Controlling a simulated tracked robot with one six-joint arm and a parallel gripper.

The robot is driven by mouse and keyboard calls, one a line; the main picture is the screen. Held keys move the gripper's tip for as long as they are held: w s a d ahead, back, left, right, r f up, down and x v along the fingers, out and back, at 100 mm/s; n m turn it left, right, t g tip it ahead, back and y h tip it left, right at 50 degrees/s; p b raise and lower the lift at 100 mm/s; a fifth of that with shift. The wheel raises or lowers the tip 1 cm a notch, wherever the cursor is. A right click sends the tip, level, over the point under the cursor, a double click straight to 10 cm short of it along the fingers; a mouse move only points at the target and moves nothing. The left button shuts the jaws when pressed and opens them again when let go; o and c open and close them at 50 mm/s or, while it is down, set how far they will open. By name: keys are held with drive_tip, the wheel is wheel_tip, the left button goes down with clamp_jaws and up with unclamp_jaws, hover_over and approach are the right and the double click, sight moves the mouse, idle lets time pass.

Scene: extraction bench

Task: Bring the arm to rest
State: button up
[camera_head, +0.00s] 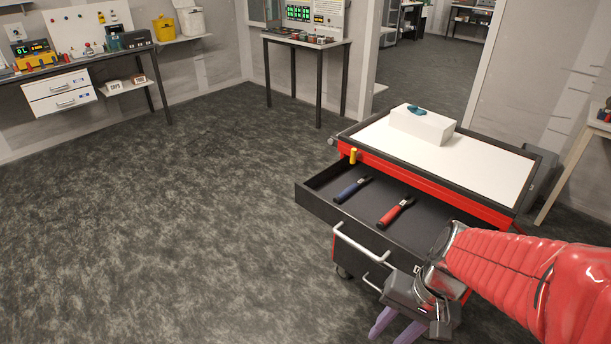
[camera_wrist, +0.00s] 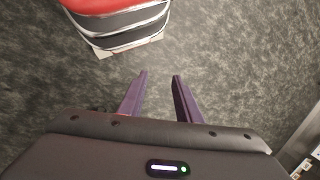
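My gripper (camera_head: 397,333) is at the lower right of the head view, in front of the tool cart and low beside its drawer handles. My red-sleeved arm reaches in from the right edge. In the head view the fingertips run toward the bottom edge of the picture.
The red and black cart has its top drawer (camera_head: 322,200) pulled out, holding a blue-handled tool (camera_head: 352,189) and a red-handled tool (camera_head: 396,212). A white box (camera_head: 422,126) with a teal item stands on top. Benches line the back walls. The carpet (camera_head: 190,220) at left is clear.

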wheel_tip(320, 180, up, 15)
drive_tip(key=n+t+h, duration=0.3)
drive_tip(key=n+t, duration=0.1)
drive_tip(key=t, duration=0.1)
drive_tip(key=shift+s+a+f+n+t, duration=0.15)
drive_tip(key=shift+a+n+t, duration=0.15)
drive_tip(key=shift+a+n, duration=0.1)
drive_tip(key=shift+d, duration=0.15)
idle(1.1)
